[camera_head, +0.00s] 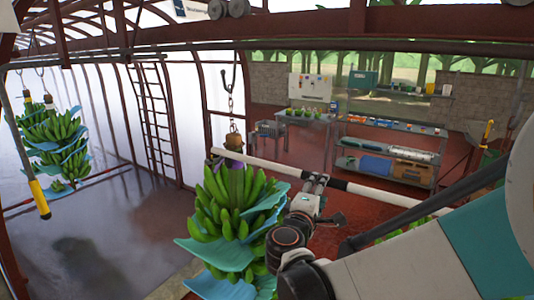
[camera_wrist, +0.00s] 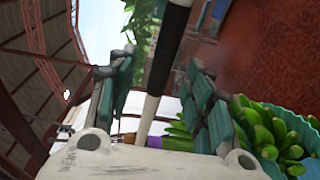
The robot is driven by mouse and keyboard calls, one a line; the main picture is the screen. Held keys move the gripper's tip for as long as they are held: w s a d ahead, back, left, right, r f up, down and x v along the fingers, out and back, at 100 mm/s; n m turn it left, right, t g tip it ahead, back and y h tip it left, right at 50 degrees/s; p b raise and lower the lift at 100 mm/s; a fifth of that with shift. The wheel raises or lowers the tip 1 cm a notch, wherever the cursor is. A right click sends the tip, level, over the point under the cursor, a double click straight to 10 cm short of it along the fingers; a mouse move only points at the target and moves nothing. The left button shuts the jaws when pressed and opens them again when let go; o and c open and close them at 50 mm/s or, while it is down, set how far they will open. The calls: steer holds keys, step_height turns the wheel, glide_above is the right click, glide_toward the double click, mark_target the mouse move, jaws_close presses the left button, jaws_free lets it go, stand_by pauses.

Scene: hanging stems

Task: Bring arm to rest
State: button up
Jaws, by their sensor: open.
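My gripper (camera_head: 317,181) is beside the near hanging banana bunch (camera_head: 222,205), at its upper right in the head view. In the wrist view its two fingers (camera_wrist: 160,92) stand apart with nothing clamped. A black-and-white bar (camera_head: 262,166) runs past the gripper; in the wrist view the bar (camera_wrist: 153,105) shows in the gap between the fingers. Whether it touches them I cannot tell. The bunch (camera_wrist: 270,130) also shows at right in the wrist view, with blue sheets (camera_head: 215,253) among its hands.
A chain and hook (camera_head: 229,85) hang above the near bunch. Another banana bunch (camera_head: 55,140) hangs at far left, near a yellow-ended pole (camera_head: 38,198). A shelf bench (camera_head: 385,150) and a table (camera_head: 302,118) stand behind. The floor at left (camera_head: 110,230) is clear.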

steer(key=x, duration=0.8)
steer(key=shift+w, duration=0.1)
steer(key=shift+r+p, duration=0.3)
steer(key=shift+p, duration=0.05)
steer(key=shift+a+r, duration=0.1)
